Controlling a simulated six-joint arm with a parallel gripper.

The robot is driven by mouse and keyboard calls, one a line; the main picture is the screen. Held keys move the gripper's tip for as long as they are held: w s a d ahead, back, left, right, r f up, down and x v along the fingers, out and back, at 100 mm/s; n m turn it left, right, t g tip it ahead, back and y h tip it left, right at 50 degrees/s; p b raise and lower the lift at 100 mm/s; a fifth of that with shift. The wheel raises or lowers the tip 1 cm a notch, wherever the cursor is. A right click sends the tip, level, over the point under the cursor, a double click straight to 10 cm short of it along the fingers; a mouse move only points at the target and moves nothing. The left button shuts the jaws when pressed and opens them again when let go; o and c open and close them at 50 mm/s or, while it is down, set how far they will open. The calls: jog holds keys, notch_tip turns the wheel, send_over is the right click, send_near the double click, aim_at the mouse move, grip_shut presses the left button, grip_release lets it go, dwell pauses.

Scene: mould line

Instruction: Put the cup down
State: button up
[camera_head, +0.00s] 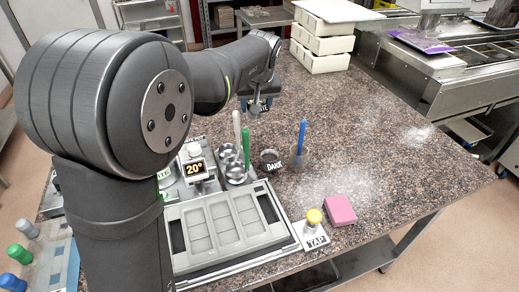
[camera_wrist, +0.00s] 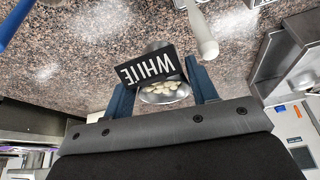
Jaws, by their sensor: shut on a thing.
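The cup (camera_wrist: 162,93) is a small metal cup holding pale pieces, with a black tag reading WHITE (camera_wrist: 146,67). My gripper (camera_wrist: 162,90) is shut on it, one dark blue finger at each side, in the wrist view. In the head view my gripper (camera_head: 258,104) is at the far end of my arm, behind the tools. A similar cup tagged DARK (camera_head: 270,165) stands on the counter nearer the head camera.
A blue-handled tool (camera_head: 301,135) stands in a holder right of the DARK cup. Green (camera_head: 246,145) and white (camera_head: 237,125) handles rise to its left. A grey mould (camera_head: 225,222), TAP button (camera_head: 314,217) and pink block (camera_head: 340,210) are in front. Speckled counter (camera_head: 390,120) is clear at right.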

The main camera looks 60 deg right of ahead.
jog(key=f, duration=0.3)
jog(key=d+f, duration=0.1)
jog(key=f, duration=0.3)
jog(key=d+f, duration=0.1)
jog(key=f, duration=0.3)
jog(key=shift+s, duration=0.25)
jog(key=shift+f, duration=2.05)
jog(key=shift+f, duration=0.2)
jog(key=o, duration=1)
jog(key=shift+r, duration=0.1)
jog(key=v, duration=1.2)
jog(key=shift+d+r, duration=0.1)
